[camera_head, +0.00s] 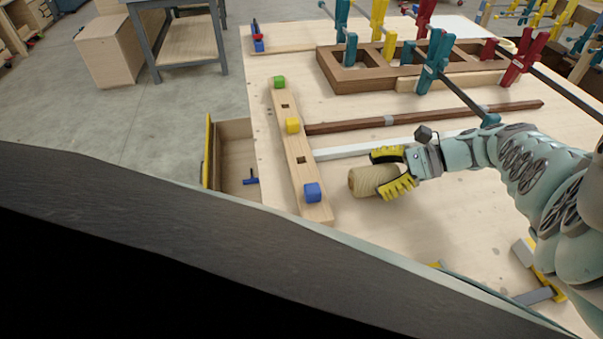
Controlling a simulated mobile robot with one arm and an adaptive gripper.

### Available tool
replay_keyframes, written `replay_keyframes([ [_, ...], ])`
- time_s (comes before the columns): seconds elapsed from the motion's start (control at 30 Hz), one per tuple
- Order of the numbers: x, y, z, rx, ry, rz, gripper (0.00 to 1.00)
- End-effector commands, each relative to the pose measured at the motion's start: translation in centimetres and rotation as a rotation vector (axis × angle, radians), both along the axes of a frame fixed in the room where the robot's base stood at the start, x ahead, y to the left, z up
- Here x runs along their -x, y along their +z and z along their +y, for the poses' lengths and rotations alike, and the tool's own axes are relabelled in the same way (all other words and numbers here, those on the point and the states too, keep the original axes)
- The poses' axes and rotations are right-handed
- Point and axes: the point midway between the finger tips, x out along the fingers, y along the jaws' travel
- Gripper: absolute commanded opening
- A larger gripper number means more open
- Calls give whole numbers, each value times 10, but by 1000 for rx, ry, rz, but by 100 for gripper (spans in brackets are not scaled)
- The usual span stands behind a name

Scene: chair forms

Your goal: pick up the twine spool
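The twine spool (366,182) is a tan cylinder lying on its side on the light wooden tabletop, right of the board with coloured blocks. My gripper (383,174) comes in from the right with yellow-and-black fingers. The fingers are spread, one on the far side of the spool and one on its near side, with the spool's right part between them. The near finger covers some of the spool. A small gap seems to show at the far finger; contact at the near finger is hard to judge.
A board (296,150) with green, yellow and blue blocks lies left of the spool. A white strip (350,149) and a dark brown bar (420,117) lie behind. A clamped brown frame (345,78) stands at the back. Bare tabletop lies in front of the spool.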

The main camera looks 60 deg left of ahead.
Motion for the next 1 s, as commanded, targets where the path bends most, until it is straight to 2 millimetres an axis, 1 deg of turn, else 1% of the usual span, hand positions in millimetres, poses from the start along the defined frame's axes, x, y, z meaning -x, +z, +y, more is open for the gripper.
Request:
replay_keyframes([
  [0.03, 0, -1, 0, 2, 0, -1, 41],
  [0.2, 0, -1, 0, 3, -1, -1, 23],
  [0.23, 0, -1, 0, 3, -1, -1, 22],
  [0.47, 0, 0, -1, 3, -2, 0, 22],
  [0.57, 0, 3, -1, 3, -2, 0, 22],
  [0.67, -1, 11, -1, 3, -4, 0, 22],
  [0.87, -2, 40, -1, -2, -6, -1, 22],
  [1.0, 22, 41, 19, -2, 0, 5, 22],
])
